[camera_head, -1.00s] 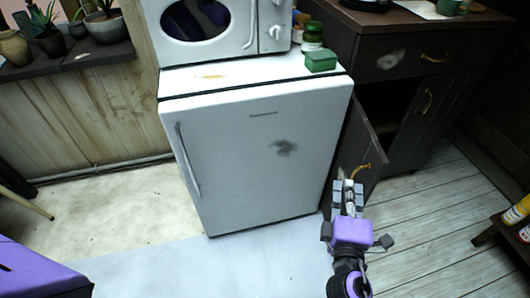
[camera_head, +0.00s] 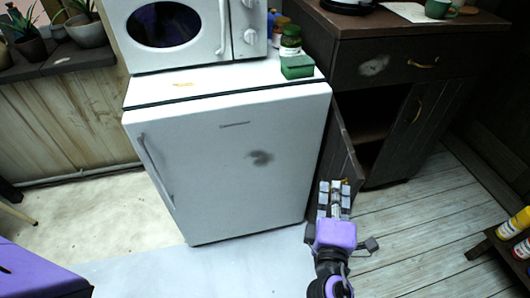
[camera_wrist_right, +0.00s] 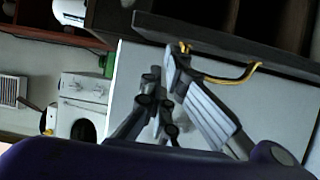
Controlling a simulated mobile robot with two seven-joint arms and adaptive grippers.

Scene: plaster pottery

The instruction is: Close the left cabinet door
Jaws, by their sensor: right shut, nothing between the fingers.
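The left cabinet door (camera_head: 337,151) is dark wood and stands open, swung out beside the fridge's right side. Its brass handle (camera_head: 346,182) is mostly hidden behind my right gripper (camera_head: 334,186). In the right wrist view the dark door (camera_wrist_right: 230,37) crosses the top, with the curved brass handle (camera_wrist_right: 238,80) below it. My right gripper (camera_wrist_right: 165,72) is shut and empty, its fingertips close to the handle's left end. I cannot tell whether they touch it. My left gripper is not in view.
A white fridge (camera_head: 230,165) stands left of the open door, with a microwave (camera_head: 185,35) and a green box (camera_head: 297,67) on top. The cabinet's right door (camera_head: 432,115) is at the right. A low stand (camera_head: 490,243) with bottles is at lower right. Plank floor (camera_head: 420,225) is clear.

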